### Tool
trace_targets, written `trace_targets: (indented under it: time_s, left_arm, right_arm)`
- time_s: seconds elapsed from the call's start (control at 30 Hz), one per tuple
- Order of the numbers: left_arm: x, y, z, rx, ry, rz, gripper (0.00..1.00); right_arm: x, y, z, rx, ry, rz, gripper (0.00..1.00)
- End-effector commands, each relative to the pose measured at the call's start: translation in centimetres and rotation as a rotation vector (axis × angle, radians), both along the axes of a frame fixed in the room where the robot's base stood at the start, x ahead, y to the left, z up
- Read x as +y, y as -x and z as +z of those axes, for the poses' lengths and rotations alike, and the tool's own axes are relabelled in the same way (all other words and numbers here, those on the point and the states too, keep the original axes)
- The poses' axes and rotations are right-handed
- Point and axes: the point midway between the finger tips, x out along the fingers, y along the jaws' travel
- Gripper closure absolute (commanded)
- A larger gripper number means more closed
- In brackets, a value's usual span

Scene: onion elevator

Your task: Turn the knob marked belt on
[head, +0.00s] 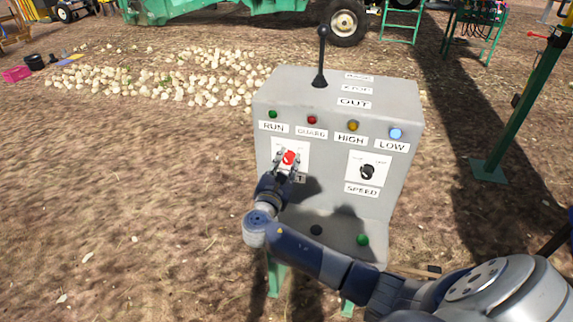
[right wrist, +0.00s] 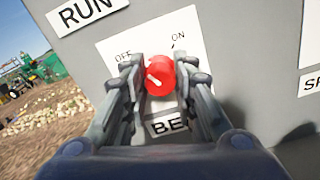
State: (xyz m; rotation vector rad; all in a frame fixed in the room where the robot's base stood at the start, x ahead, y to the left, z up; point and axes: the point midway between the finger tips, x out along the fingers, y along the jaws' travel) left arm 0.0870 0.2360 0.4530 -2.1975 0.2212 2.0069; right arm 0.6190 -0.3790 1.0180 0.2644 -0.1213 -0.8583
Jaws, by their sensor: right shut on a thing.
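The red belt knob (head: 289,157) is on a white plate on the front of the grey control box (head: 300,95). In the right wrist view the red knob (right wrist: 160,76) has a white mark that slants to the upper left, toward the word OFF; ON is printed at the upper right. A partly covered label (right wrist: 168,125) below it reads "BE". My right gripper (head: 288,161) is shut on the knob, one finger on each side, as the right wrist view (right wrist: 162,80) also shows. My left gripper is not in view.
A black speed knob (head: 367,172) sits to the right on the same face. A black lever (head: 321,60) stands on top. Small lamps line the upper front; the blue one (head: 396,133) looks lit. A green button (head: 362,239) is on the lower ledge. Onions (head: 190,80) lie behind.

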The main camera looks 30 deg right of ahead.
Motion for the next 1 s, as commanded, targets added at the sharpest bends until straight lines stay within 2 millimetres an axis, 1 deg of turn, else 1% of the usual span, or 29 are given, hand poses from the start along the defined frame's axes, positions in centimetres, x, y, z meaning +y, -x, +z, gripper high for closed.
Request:
trace_targets:
  time_s: [0.03, 0.27, 0.57, 1.0]
  left_arm:
    - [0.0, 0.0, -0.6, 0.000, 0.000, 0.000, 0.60]
    - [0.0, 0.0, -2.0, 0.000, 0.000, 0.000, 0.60]
    - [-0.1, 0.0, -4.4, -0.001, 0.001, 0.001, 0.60]
    - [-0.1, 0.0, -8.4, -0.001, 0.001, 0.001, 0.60]
  right_arm:
    - [0.0, 0.0, -0.3, -0.036, -0.031, 0.000, 0.98]
    - [0.0, 0.1, -0.4, -0.203, -0.173, 0.000, 0.98]
    - [-0.1, 0.1, -0.5, -0.422, -0.359, -0.002, 0.98]
    - [-0.2, 0.2, -0.6, -0.735, -0.625, -0.002, 0.98]
